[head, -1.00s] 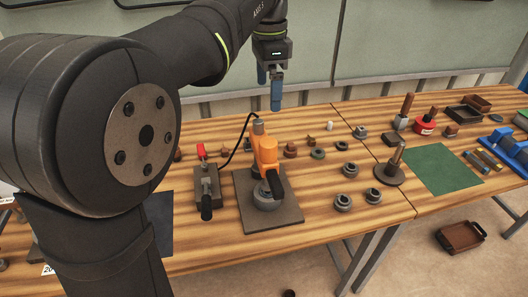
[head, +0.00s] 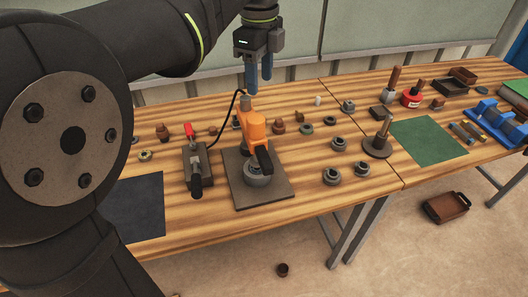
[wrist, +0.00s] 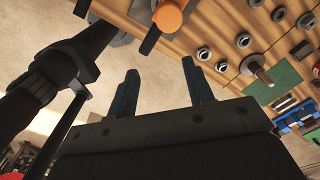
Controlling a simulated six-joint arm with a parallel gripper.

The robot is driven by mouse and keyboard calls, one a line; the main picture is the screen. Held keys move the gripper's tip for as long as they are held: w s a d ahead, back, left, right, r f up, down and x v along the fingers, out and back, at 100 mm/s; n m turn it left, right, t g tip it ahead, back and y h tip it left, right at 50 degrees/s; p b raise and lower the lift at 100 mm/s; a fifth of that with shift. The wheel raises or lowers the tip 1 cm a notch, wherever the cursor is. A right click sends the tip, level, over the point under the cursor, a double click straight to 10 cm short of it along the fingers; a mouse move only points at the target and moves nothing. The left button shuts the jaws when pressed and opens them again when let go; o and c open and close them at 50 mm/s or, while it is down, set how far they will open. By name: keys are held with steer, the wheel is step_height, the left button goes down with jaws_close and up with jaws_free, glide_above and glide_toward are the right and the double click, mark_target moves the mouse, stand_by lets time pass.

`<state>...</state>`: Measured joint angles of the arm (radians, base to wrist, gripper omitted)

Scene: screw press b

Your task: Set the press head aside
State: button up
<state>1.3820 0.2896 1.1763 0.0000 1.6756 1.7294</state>
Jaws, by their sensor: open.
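No part is clearly marked as the press head. One candidate is the orange unit (head: 252,125), with a black handle, standing over a round grey piece (head: 257,175) on a square brown plate (head: 238,196). It also shows at the top of the wrist view (wrist: 168,17). Another is a dark disc with an upright rod (head: 377,147), right of it; it also shows in the wrist view (wrist: 252,64). My gripper (head: 259,84) is open and empty, in the air above and behind the orange unit. Its two blue fingers stand apart in the wrist view (wrist: 160,66).
A red-handled clamp (head: 195,165) stands left of the brown plate. Several grey rings (head: 332,176) lie to its right. A green mat (head: 428,141) lies bare farther right, and a dark mat (head: 137,205) at left. A black cable runs behind the orange unit.

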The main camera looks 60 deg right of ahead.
mark_target(265, 157)
steer(key=s+a+f+m, duration=0.1)
steer(key=f+m, duration=0.2)
steer(key=f, duration=0.3)
steer(key=s+a+f+m, duration=0.1)
steer(key=f+m, duration=0.2)
steer(key=f, duration=0.4)
steer(key=s+a+f+m, duration=0.1)
steer(key=f+m, duration=0.2)
steer(key=f, duration=0.3)
steer(key=shift+a+f, duration=0.15)
jaws_close()
